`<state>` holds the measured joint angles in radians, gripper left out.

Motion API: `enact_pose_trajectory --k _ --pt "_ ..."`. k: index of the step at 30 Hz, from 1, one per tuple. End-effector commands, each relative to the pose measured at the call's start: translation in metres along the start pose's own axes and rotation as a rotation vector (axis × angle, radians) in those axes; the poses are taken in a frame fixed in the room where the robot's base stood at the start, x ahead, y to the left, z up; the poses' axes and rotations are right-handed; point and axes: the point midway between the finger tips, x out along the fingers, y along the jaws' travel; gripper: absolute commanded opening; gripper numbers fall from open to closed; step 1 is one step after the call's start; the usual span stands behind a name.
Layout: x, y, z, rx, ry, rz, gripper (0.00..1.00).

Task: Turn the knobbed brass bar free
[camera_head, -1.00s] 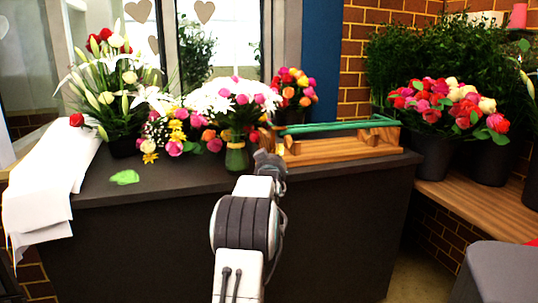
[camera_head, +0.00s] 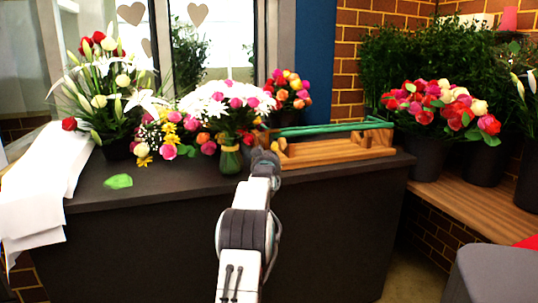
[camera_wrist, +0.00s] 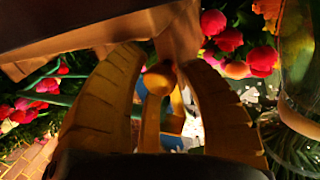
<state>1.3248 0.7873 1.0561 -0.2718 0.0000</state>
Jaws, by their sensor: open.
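The knobbed brass bar (camera_wrist: 151,122) shows in the wrist view, with its round knob (camera_wrist: 159,80) between my two fingers. My gripper (camera_wrist: 162,66) is open, with one finger on each side of the bar. I cannot tell whether either finger touches it. In the head view my gripper (camera_head: 265,160) is at the left end of the wooden rack (camera_head: 335,152), beside the green vase (camera_head: 229,161). The bar cannot be made out clearly there. The rack's wood (camera_wrist: 100,28) also fills the upper left of the wrist view.
Green stems (camera_head: 325,129) lie across the rack. A white and pink bouquet stands in the vase, close on the left. A green leaf (camera_head: 118,181) and white paper (camera_head: 40,195) lie on the dark counter (camera_head: 180,196). The counter's front strip is mostly clear.

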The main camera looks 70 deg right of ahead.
Motion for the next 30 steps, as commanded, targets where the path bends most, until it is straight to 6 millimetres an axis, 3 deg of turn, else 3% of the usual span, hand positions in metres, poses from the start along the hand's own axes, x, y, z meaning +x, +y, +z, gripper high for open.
enact_pose_trajectory --k 6,20,30 --pt "0.0 0.0 -0.0001 0.0 0.0 0.0 0.42" --pt "-0.0002 -0.0003 -0.001 0.0 0.002 0.0 0.01" --pt "-0.0007 -0.0007 -0.001 -0.009 0.008 -0.001 0.0"
